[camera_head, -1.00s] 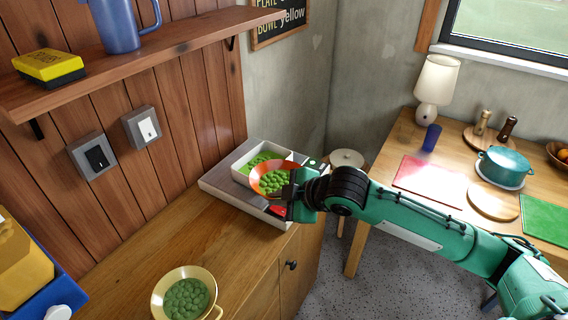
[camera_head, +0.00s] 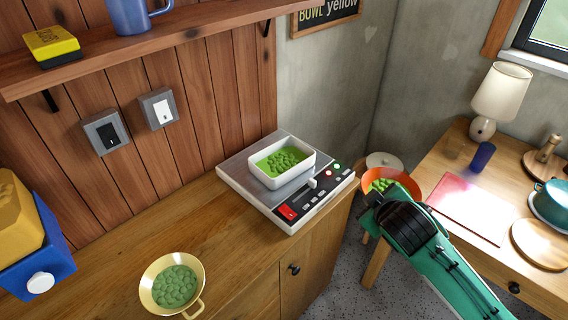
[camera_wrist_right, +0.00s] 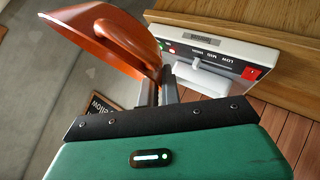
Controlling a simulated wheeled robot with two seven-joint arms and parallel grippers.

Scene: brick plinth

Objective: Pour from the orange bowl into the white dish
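The orange bowl (camera_head: 402,176) is held out to the right of the white appliance, clear of the worktop. Some green pieces (camera_head: 381,185) show inside it; the rest of its inside is hidden. My right gripper (camera_head: 373,198) is shut on the bowl's rim. In the right wrist view, the bowl (camera_wrist_right: 112,42) is tilted beside the gripper fingers (camera_wrist_right: 166,82). The white dish (camera_head: 288,178) sits level on the appliance and holds green pieces in a green layer. My left gripper is not in view.
The appliance (camera_head: 234,177) has a red switch and stands at the worktop's right end. A yellow bowl (camera_head: 149,283) of green pieces stands at the front of the worktop. A blue-and-yellow container (camera_head: 50,262) is at left. A wooden shelf (camera_head: 180,42) hangs above.

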